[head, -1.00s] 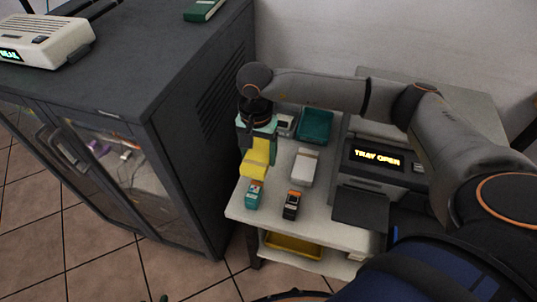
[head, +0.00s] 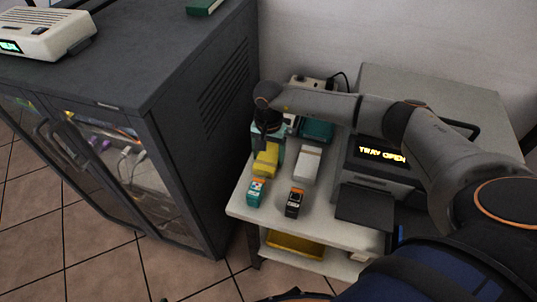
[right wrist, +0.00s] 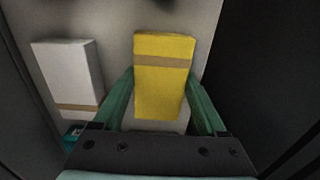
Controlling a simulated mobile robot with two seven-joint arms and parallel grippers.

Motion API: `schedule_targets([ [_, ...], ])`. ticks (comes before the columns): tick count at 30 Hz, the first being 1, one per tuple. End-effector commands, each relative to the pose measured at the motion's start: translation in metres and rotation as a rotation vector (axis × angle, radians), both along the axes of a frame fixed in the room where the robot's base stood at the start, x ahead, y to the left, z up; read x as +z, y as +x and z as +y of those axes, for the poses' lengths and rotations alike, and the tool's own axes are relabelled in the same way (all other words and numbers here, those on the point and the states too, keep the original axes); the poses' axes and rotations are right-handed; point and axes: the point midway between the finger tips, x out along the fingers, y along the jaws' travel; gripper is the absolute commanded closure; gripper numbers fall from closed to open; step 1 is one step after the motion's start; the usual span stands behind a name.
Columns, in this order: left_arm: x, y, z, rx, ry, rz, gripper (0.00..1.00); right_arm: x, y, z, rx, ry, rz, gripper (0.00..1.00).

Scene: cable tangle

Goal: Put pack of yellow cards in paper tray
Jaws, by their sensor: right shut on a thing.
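The pack of yellow cards (head: 265,160) has a tan band and is at the left side of the small table in the head view. It also shows in the right wrist view (right wrist: 163,85), between the green fingers. My right gripper (right wrist: 163,100) is shut on the pack; its fingers press on the two sides. In the head view my right gripper (head: 267,145) is over the table's left part, and the wrist hides some of it. The printer (head: 380,170) shows "TRAY OPEN", and its dark paper tray (head: 364,206) sticks out at the front. My left gripper is not in view.
A white pack (head: 307,164) lies right of the yellow one. A teal box (head: 255,191) and a black-orange box (head: 294,202) stand near the front edge. A teal bin (head: 317,131) is behind. A dark cabinet (head: 190,110) borders the table's left. A yellow tray (head: 295,246) is on the lower shelf.

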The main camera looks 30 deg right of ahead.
Motion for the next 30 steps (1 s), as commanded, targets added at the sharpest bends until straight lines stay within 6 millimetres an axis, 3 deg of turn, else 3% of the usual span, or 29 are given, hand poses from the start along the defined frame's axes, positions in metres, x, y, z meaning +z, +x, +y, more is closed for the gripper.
schedule_targets([
  [5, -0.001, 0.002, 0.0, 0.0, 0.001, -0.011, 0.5, -0.003, 0.0, 0.0, -0.001, 0.001, -0.001, 0.88],
  [6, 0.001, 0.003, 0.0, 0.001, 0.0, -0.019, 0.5, -0.003, 0.0, 0.0, -0.001, 0.0, 0.0, 0.24],
  [12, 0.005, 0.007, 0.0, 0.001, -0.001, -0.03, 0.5, -0.002, 0.0, 0.0, -0.001, 0.0, 0.0, 0.01],
  [23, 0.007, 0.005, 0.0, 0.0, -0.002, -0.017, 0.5, 0.004, 0.0, 0.0, -0.001, 0.0, -0.001, 0.0],
  [30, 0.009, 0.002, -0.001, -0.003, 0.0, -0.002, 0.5, 0.05, 0.001, -0.001, 0.0, 0.0, -0.006, 0.0],
])
